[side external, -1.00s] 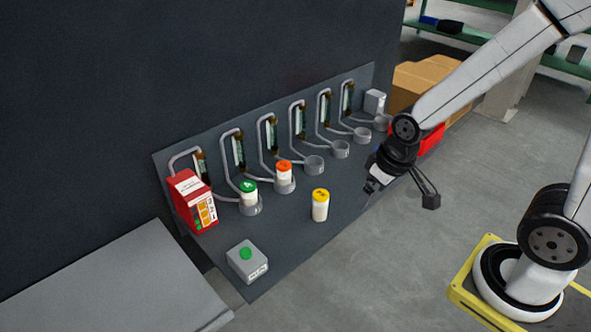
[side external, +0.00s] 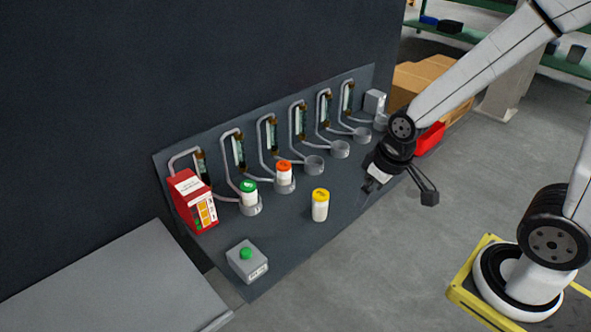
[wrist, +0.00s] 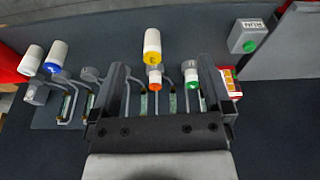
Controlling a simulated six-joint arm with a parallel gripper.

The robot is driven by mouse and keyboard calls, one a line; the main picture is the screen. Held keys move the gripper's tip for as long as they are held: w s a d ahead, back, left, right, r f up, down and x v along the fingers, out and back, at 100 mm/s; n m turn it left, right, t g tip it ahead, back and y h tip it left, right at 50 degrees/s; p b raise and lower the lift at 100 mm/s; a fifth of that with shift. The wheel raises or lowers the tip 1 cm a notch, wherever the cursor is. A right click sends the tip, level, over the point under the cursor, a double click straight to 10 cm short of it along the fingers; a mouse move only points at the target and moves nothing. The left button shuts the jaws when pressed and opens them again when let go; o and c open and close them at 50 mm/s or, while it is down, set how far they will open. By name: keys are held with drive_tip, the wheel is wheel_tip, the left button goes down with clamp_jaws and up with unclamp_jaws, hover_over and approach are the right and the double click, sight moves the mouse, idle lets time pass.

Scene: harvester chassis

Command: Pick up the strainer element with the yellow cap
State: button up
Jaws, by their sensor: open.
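The strainer element with the yellow cap (side external: 320,206) is a white cylinder standing upright on the grey shelf (side external: 300,238), apart from the holders. In the wrist view the yellow-capped strainer (wrist: 152,46) lies at the top centre, beyond the fingers and between their lines. My gripper (side external: 370,187) is open and empty, to the right of the strainer and above the shelf in the side view. In the wrist view its two fingers (wrist: 162,66) are spread wide. The strainers with a green cap (side external: 249,193) and an orange cap (side external: 284,174) sit in ring holders.
Several empty ring holders (side external: 340,149) with bent pipes line the back. A red box (side external: 194,203) stands at the left, and a grey box with a green button (side external: 247,261) at the front. The wrist view also shows a blue-capped strainer (wrist: 57,54) at the left.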

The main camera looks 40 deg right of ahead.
drive_tip(key=w+d+f+n+g, duration=0.1)
drive_tip(key=w+f+n, duration=0.2)
drive_tip(key=w+n, duration=0.55)
drive_tip(key=n+g, duration=0.1)
drive_tip(key=n, duration=1)
hover_over(320, 204)
drive_tip(key=d, duration=0.1)
drive_tip(key=f, duration=0.6)
drive_tip(key=shift+w+f, duration=0.2)
drive_tip(key=shift+w, duration=0.1)
drive_tip(key=shift+w+d+f+n+g, duration=0.15)
drive_tip(key=shift+w+f+n+g, duration=0.2)
drive_tip(key=shift+f+n, duration=0.15)
drive_tip(key=shift+f, duration=1.25)
drive_tip(key=shift+f, duration=0.1)
drive_tip(key=shift+d+f, duration=0.1)
drive_tip(key=shift+f, duration=2.4)
